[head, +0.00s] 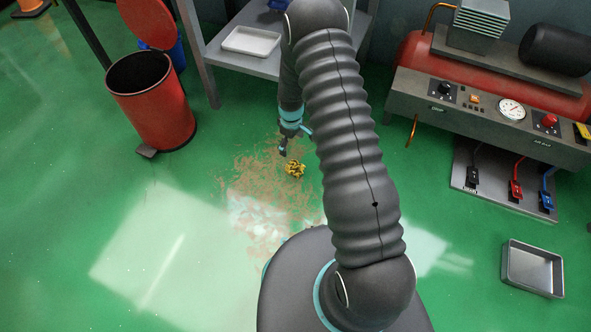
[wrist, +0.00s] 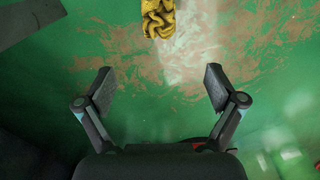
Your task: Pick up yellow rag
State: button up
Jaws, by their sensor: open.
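The yellow rag (head: 295,169) lies crumpled on the green floor, on a dirty brownish patch. In the wrist view the rag (wrist: 159,18) shows at the top edge, partly cut off, ahead of the fingertips and roughly midway between them. My gripper (head: 287,150) points down just up and left of the rag in the head view. In the wrist view my gripper (wrist: 160,85) has its two fingers wide apart with nothing between them. The rag and the fingers look apart.
A red bin (head: 150,100) with its lid raised stands at left. A control panel (head: 480,110) with a red tank is at right. A metal tray (head: 533,268) lies at lower right. The floor around the rag is clear.

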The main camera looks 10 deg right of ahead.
aim_at(293, 166)
notch_tip(293, 166, down, 15)
jog(key=shift+d+r+b, duration=0.1)
jog(key=shift+b, duration=0.5)
jog(key=shift+s, duration=0.1)
jog(key=c, duration=0.8)
jog(key=shift+c, duration=0.3)
jog(key=shift+r, duration=0.1)
jog(key=shift+r, duration=0.55)
notch_tip(293, 166, up, 3)
jog(key=shift+f, duration=0.15)
jog(key=s+d+r+p, duration=0.1)
jog(key=s+d+r, duration=0.6)
jog(key=d, duration=0.2)
jog(key=shift+s, duration=0.15)
